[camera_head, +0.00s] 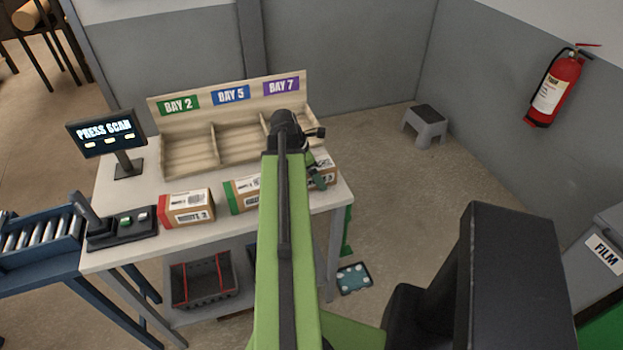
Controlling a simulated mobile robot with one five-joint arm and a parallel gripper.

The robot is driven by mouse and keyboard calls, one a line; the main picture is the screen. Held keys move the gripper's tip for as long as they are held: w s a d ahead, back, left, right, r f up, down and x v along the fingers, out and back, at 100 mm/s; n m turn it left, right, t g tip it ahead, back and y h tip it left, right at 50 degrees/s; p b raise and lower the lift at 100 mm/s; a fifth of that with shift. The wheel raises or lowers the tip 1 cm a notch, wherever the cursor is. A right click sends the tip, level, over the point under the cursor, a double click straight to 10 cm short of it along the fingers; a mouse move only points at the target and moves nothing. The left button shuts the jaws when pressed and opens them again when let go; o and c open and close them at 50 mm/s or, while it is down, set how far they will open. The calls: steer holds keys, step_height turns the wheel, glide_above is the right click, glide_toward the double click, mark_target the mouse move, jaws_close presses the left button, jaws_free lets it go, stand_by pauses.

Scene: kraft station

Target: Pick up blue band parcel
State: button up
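Several kraft parcels stand in a row along the front of the white table. The left parcel (189,208) has a red band at its left end. The middle parcel (243,194) has a green band at its left end, and its right part is behind my arm. A third parcel (329,177) shows only partly at the right, behind my arm and gripper. I see no blue band on any parcel; the third one's band is not clear. My gripper (318,178) is over the right end of the table by this third parcel. Its fingers are too small and covered to read.
A wooden sorter (189,158) with bays labelled 2, 5 and 7 stands behind the parcels. A "PRESS SCAN" screen (105,131) and a lever box (123,228) are at left, beside a roller conveyor (30,240). A grey stool (425,123) stands on open floor at right.

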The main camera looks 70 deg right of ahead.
steer(key=c, duration=1.9)
